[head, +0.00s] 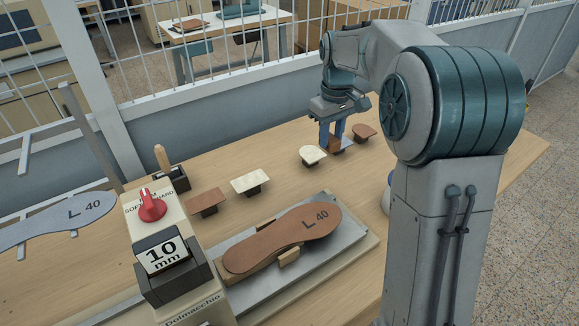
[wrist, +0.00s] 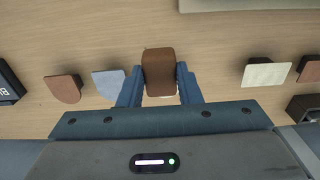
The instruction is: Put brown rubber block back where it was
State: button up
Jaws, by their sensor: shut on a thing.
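The brown rubber block (wrist: 160,70) is between the two blue fingers of my gripper (wrist: 160,88) in the wrist view. My gripper (head: 333,134) is shut on it, with a finger on each side. In the head view the block (head: 334,147) shows below the fingertips, in the row of blocks at the back of the table. A cream rounded block (head: 312,155) is just left of it, and a brown rounded block (head: 363,132) is to its right. I cannot tell whether the held block touches the table.
A grey-blue rounded block (wrist: 108,84) is close beside my gripper. A cream rectangular block (head: 251,182) and a brown rectangular one (head: 207,202) stand farther left. The stamping machine (head: 160,230) and a brown L 40 sole (head: 283,238) are in front.

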jog(key=a+f, duration=0.2)
jog(key=a, duration=0.1)
jog(key=s+a+f, duration=0.1)
jog(key=a+f, duration=0.1)
jog(key=a, duration=0.1)
jog(key=a+f, duration=0.1)
jog(key=a, duration=0.3)
jog(key=shift+s+f+p, duration=0.35)
jog(key=shift+f, duration=0.05)
jog(key=shift+a+f, duration=0.1)
jog(key=shift+f, duration=2)
jog(key=shift+f, duration=0.15)
jog(key=o, duration=0.9)
jog(key=shift+o, duration=0.2)
